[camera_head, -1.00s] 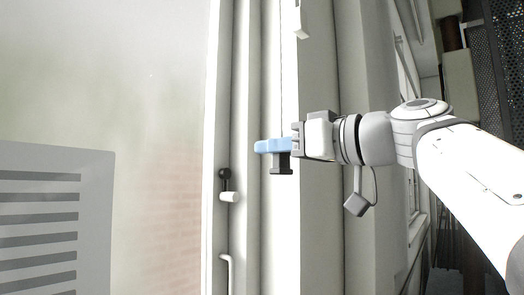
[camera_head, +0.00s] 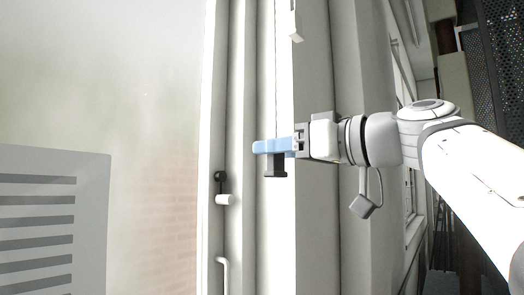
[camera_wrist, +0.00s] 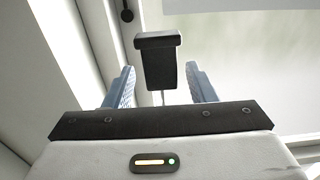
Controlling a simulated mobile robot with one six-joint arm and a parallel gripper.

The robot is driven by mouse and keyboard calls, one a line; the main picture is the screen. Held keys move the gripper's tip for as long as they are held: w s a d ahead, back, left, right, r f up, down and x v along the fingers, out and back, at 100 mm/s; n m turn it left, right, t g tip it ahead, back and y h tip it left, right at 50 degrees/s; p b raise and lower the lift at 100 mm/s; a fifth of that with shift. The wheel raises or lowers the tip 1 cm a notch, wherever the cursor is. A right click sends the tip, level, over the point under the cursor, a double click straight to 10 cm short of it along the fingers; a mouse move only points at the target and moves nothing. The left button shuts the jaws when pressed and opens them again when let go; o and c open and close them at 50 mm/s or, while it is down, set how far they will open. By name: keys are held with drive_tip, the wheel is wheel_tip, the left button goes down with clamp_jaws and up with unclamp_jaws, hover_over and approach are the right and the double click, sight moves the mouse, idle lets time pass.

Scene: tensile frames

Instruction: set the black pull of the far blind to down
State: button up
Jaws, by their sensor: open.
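The black pull (camera_head: 276,167) hangs upright on a thin cord beside the pale window frame. My gripper (camera_head: 268,146), with blue fingers, is at the upper part of the pull in the head view, reaching in from the right. In the wrist view the black pull (camera_wrist: 161,62) shows between and just beyond the open blue fingers of my gripper (camera_wrist: 160,84). A gap shows on both sides, so neither finger appears to touch it. In the head view the near finger hides the pull's top.
A black knob with a white grip (camera_head: 221,187) and a white handle (camera_head: 224,268) sit on the frame left of the pull. A white piece (camera_head: 296,20) hangs higher up. A grey slatted panel (camera_head: 50,220) stands at the lower left.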

drive_tip(key=v, duration=0.6)
drive_tip(key=shift+s+d+b, duration=0.3)
drive_tip(key=shift+b, duration=0.05)
